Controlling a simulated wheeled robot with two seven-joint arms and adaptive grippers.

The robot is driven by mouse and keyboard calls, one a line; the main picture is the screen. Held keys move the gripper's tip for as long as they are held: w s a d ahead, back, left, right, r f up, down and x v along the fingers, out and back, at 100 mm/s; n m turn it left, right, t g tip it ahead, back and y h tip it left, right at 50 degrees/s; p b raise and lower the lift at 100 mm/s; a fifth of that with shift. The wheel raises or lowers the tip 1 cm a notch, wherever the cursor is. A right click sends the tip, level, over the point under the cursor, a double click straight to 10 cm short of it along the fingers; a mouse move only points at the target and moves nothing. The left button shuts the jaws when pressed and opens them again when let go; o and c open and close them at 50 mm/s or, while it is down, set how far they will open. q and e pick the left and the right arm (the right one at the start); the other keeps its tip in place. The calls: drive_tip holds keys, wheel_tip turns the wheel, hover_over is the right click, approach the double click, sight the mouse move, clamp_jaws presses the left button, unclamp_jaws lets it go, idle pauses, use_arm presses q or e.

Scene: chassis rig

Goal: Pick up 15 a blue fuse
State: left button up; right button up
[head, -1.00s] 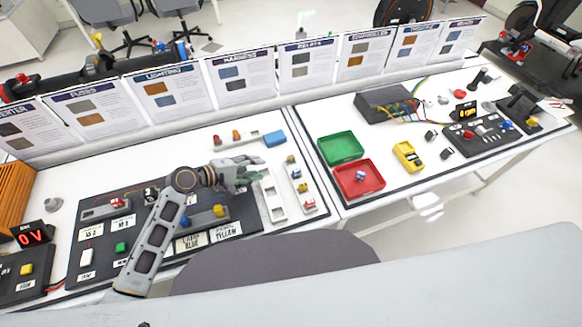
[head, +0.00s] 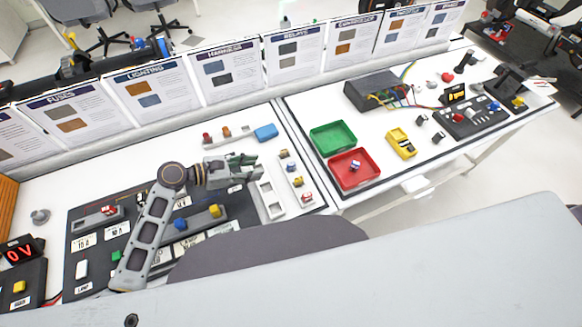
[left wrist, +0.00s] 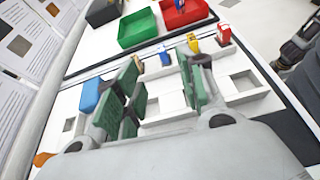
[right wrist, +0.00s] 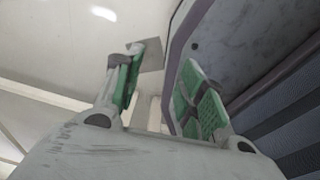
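A small blue fuse (left wrist: 165,59) stands in a white strip beside a yellow fuse (left wrist: 193,42) and a red-and-white fuse (left wrist: 223,34) in the left wrist view. The strip (head: 292,173) lies near the right edge of the left bench in the head view; its fuses are tiny there. My left gripper (head: 246,168) hovers left of the strip, over the end of a white slotted tray (head: 264,197). In the left wrist view its green fingers (left wrist: 162,90) are apart and empty, short of the blue fuse. My right gripper (right wrist: 155,90) is open and empty, away from the fuses.
A blue block (head: 266,132) sits behind the left gripper. A green bin (head: 333,138) and a red bin (head: 354,183) holding a small blue-and-white item stand on the right bench. Fuse board pieces lie under the left arm. A grey chair back (head: 275,246) stands in front.

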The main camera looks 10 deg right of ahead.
use_arm(q)
drive_tip(key=shift+n, duration=0.3)
use_arm(e)
drive_tip(key=shift+s, duration=0.3)
drive_tip(key=shift+w, duration=0.15)
use_arm(q)
drive_tip(key=shift+d, duration=0.15)
drive_tip(key=shift+w+d+f, duration=0.1)
drive_tip(key=shift+d+f, duration=0.15)
drive_tip(key=shift+d, duration=0.25)
approach(291, 168)
drive_tip(key=d, duration=0.1)
drive_tip(key=w+d, duration=0.1)
drive_tip(key=d, duration=0.1)
drive_tip(key=shift+w+d+r, duration=0.1)
drive_tip(key=shift+w, duration=0.15)
drive_tip(key=shift+w+d, duration=0.1)
drive_tip(key=shift+d, duration=0.35)
use_arm(e)
drive_tip(key=shift+d+f, duration=0.1)
drive_tip(key=shift+d, duration=0.05)
drive_tip(key=shift+w, duration=0.1)
